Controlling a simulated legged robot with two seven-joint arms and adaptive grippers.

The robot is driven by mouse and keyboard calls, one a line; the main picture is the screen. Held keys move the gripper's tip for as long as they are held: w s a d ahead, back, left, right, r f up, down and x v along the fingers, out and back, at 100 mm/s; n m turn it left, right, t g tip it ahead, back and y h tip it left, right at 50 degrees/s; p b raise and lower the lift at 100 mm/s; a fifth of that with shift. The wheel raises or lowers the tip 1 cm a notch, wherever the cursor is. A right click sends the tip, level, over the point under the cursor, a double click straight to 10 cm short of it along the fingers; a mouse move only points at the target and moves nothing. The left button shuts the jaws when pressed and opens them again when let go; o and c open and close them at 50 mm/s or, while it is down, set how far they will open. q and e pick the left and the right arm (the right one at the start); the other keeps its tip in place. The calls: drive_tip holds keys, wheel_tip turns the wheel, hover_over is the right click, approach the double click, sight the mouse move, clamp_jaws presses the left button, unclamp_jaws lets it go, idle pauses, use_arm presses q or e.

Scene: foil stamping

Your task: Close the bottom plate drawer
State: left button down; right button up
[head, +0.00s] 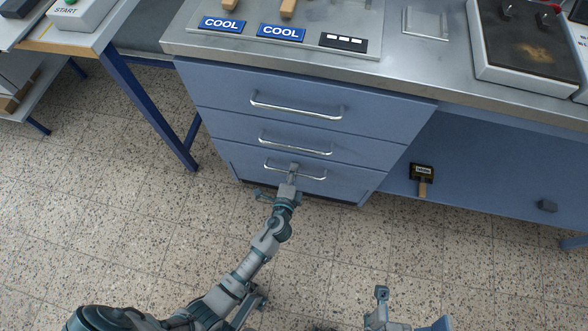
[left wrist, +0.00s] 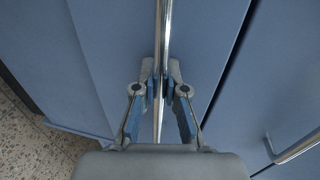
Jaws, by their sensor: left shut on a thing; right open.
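The bottom plate drawer (head: 340,183) is the lowest of three blue drawer fronts under the workbench. It looks nearly in line with the fronts above; I cannot tell if a small gap remains. Its silver bar handle (head: 312,177) runs across the front. My left gripper (head: 293,172) is shut on this handle near its middle. In the left wrist view the handle (left wrist: 162,40) passes between the two fingers of the left gripper (left wrist: 161,88). My right gripper (head: 382,293) is open, low in the head view, away from the drawers.
The middle drawer (head: 235,128) and top drawer (head: 225,93) look shut. A blue table leg (head: 150,110) stands left of the cabinet. A dark stamp-like tool (head: 422,175) with a wooden handle is right of the drawers, under the bench. The tiled floor (head: 110,210) in front is clear.

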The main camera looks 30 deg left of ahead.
use_arm(q)
drive_tip(key=c, duration=1.2)
unclamp_jaws()
drive_tip(key=shift+w+d+f, duration=0.1)
drive_tip(key=shift+d+f, duration=0.05)
drive_tip(key=shift+d, duration=0.15)
drive_tip(key=shift+a, duration=0.1)
drive_tip(key=v, duration=1.2)
